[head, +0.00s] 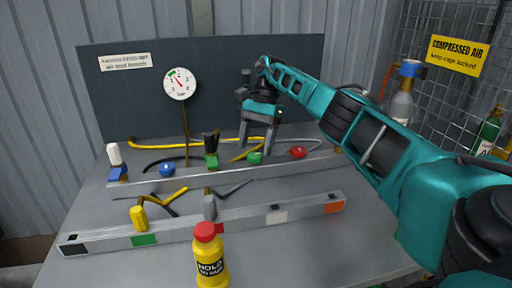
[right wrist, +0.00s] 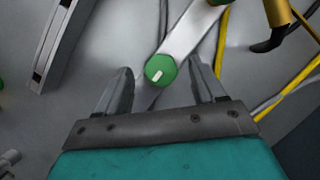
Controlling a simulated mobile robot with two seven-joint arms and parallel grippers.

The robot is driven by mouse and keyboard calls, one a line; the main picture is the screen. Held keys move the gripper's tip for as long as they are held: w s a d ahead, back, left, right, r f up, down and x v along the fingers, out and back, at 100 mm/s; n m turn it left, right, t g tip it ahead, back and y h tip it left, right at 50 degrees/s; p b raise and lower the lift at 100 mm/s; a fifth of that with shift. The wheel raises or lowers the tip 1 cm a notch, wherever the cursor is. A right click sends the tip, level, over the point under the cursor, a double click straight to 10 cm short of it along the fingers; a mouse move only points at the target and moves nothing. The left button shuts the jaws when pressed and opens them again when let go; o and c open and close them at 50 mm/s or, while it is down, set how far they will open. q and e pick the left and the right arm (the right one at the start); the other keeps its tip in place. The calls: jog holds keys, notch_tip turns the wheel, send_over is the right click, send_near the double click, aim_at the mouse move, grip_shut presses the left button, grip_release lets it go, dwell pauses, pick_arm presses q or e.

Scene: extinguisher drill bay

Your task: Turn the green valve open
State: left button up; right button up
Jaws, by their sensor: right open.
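The green valve (head: 255,158) is a small round knob on the rear grey rail, between the blue and red knobs. In the right wrist view the green valve (right wrist: 160,71) shows a short white mark on its face. My right gripper (head: 257,147) points down just above the valve, fingers apart. In the right wrist view the open fingers of my right gripper (right wrist: 161,68) stand either side of the valve, with gaps; I cannot tell their exact height over it. My left gripper is not in view.
A blue knob (head: 166,169) and red knob (head: 298,152) share the rear rail (head: 130,187). A yellow bottle (head: 211,262) stands in front. Yellow hoses (head: 150,144) lie behind.

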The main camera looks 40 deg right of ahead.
notch_tip(320, 180, up, 11)
jog(key=p, duration=0.3)
notch_tip(320, 180, up, 7)
jog(key=p, duration=0.4)
send_over(256, 153)
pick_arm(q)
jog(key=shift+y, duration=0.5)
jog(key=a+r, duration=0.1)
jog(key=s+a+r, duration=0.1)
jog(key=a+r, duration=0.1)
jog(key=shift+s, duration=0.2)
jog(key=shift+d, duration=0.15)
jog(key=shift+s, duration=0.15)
pick_arm(e)
jog(key=shift+f, duration=0.1)
